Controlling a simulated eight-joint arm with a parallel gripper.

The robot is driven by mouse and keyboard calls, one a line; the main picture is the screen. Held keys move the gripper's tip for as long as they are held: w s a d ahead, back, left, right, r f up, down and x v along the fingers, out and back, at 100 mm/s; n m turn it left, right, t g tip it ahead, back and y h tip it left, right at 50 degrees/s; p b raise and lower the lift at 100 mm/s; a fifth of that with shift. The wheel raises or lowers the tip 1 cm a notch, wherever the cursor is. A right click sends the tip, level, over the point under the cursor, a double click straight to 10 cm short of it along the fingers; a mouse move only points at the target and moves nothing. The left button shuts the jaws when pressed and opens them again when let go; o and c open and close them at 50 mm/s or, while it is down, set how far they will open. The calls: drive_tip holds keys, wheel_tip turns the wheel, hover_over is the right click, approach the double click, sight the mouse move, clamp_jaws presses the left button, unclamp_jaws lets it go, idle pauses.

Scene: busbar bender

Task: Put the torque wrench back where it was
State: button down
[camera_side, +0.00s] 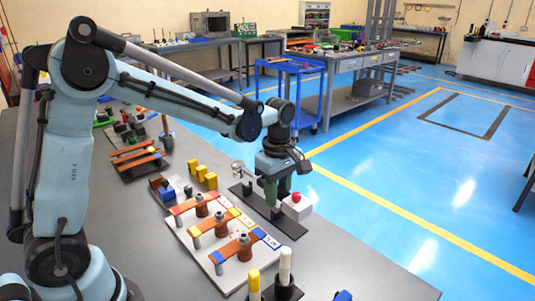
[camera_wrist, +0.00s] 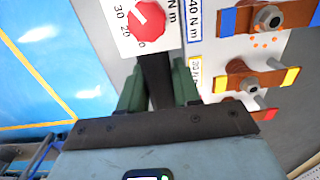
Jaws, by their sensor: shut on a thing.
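My gripper (camera_side: 271,198) reaches down over a narrow dark plate (camera_side: 291,228) on the bench. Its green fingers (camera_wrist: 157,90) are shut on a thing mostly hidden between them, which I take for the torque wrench. A silver ring-like part (camera_side: 238,168), possibly its head, shows just left of the gripper. A dark bar shows between the fingers in the wrist view; I cannot tell whether it is the handle or the plate. A white dial box (camera_side: 296,207) with a red knob stands right beside the gripper; its N m scale shows in the wrist view (camera_wrist: 145,22).
A white board (camera_side: 222,278) with several copper bars (camera_side: 240,247) on posts, ends coloured, lies close in front of the gripper. Yellow blocks (camera_side: 201,173) stand behind it. White and yellow upright cylinders (camera_side: 285,265) stand near the front. Bench beyond the dark plate looks clear to its edge.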

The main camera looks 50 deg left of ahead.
drive_tip(key=a+f, duration=0.1)
drive_tip(key=w+a+f, duration=0.1)
drive_tip(key=a, duration=0.1)
drive_tip(key=w+a+f, duration=0.1)
drive_tip(key=shift+a, duration=0.15)
drive_tip(key=shift+w+f, duration=0.1)
drive_tip(key=shift+f, duration=1.7)
drive_tip(key=shift+f, duration=0.1)
drive_tip(key=c, duration=0.8)
unclamp_jaws()
wheel_tip(320, 180, up, 12)
drive_tip(key=f, duration=0.1)
drive_tip(key=s+d+r+m+t, duration=0.1)
drive_tip(key=s+m+t, duration=0.1)
drive_tip(key=s+m, duration=0.2)
drive_tip(key=s+d+m+t, duration=0.1)
drive_tip(key=s+m+t, duration=0.1)
drive_tip(key=s+m, duration=0.3)
drive_tip(key=s+d+r+m+t, duration=0.1)
drive_tip(key=s+m+t, duration=0.1)
drive_tip(key=s+m, duration=0.2)
drive_tip(key=shift+s+r+m+t, duration=0.15)
drive_tip(key=shift+s+m, duration=0.05)
drive_tip(key=shift+m, duration=0.65)
drive_tip(key=shift+s+r+m+t, duration=0.15)
drive_tip(key=shift+s+m, duration=0.05)
drive_tip(key=shift+m, duration=0.65)
drive_tip(key=shift+s+d+f+m+t, duration=0.15)
drive_tip(key=shift+s+f+m+t, duration=0.25)
drive_tip(key=shift+m, duration=0.4)
